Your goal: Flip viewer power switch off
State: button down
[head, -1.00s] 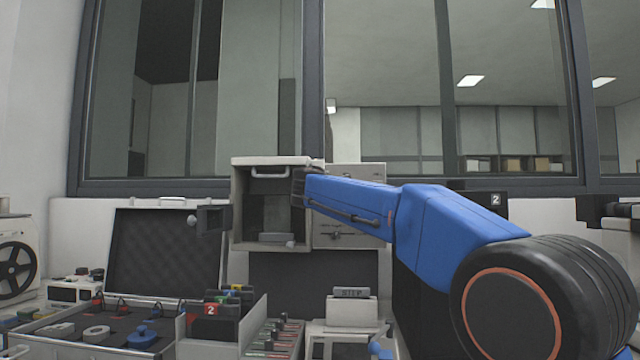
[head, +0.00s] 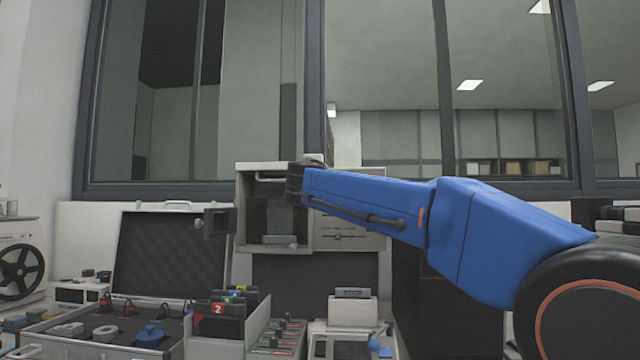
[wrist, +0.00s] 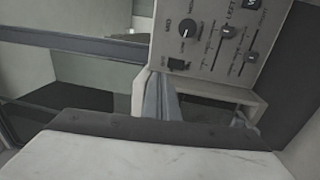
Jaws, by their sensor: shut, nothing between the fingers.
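The viewer appears to be the pale grey box (head: 246,213) with an open front, in the middle of the head view. Its panel (head: 348,238) of controls is on the right, partly hidden by my arm. In the wrist view the panel (wrist: 205,65) is tilted, with a black knob (wrist: 187,29), several slider knobs and a small dark switch (wrist: 177,64) at its lower left. I cannot read the switch's position. My gripper (head: 295,181) is shut and empty, in front of the box's upper right part. I cannot tell whether it touches the box.
An open case (head: 165,255) with a dark lid stands at the left. A tray of coloured cards (head: 232,308) and a pale block (head: 352,308) are in front of the box. A reel machine (head: 20,268) is at the far left. Windows fill the back.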

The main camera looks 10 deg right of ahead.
jog(key=shift+s+a+r, duration=0.15)
jog(key=shift+s+a, duration=0.1)
jog(key=shift+s, duration=0.6)
jog(key=shift+s+a+r, duration=0.1)
jog(key=shift+s+a, duration=0.15)
jog(key=shift+s, duration=0.55)
jog(key=s+d+f+m+g, duration=0.25)
jog(key=s+d+f, duration=0.3)
jog(key=f, duration=0.35)
jog(key=s+d+f+m+g, duration=0.2)
jog(key=s+d+f+g, duration=0.15)
jog(key=s+f, duration=0.45)
jog(key=s+d+f+m+g, duration=0.25)
jog(key=s+d+f, duration=0.3)
jog(key=f, duration=0.45)
jog(key=s+a+f+m+g+y, duration=0.2)
jog(key=s+f+m+y, duration=0.1)
jog(key=s+f, duration=1.1)
jog(key=s+a+f+m+g+y, duration=0.2)
jog(key=s+f+m+g+y, duration=0.1)
jog(key=s+f, duration=1)
notch_tip(320, 180, down, 4)
jog(key=shift+s+a+r+m, duration=0.25)
jog(key=shift+s+a+m, duration=0.1)
jog(key=shift+m, duration=0.35)
